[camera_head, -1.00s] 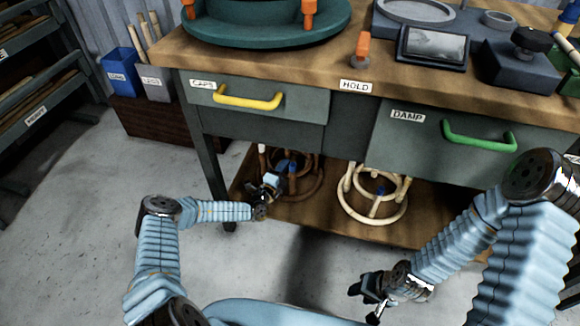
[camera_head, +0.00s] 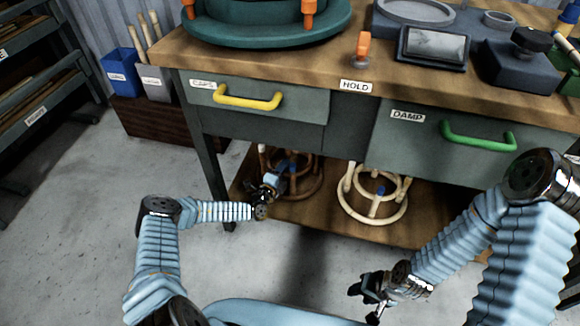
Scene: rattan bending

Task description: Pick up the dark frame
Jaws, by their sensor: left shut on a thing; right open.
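The dark frame (camera_head: 306,186) is a brown rattan ring stand with posts and a blue mark. It stands on the lower shelf under the workbench, at the left. My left gripper (camera_head: 276,180) reaches in at its left side and is shut on it; the fingertips are small and partly hidden against the frame. A pale frame (camera_head: 373,216) of similar shape stands to its right on the same shelf. My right gripper (camera_head: 368,293) is open and empty, low in front of the bench, apart from both frames.
The lower shelf (camera_head: 322,226) has bare wood between and before the frames. Above are a drawer with a yellow handle (camera_head: 248,99) and a DAMP drawer with a green handle (camera_head: 478,137). A bench leg (camera_head: 213,175) stands left of the dark frame. The floor at left is clear.

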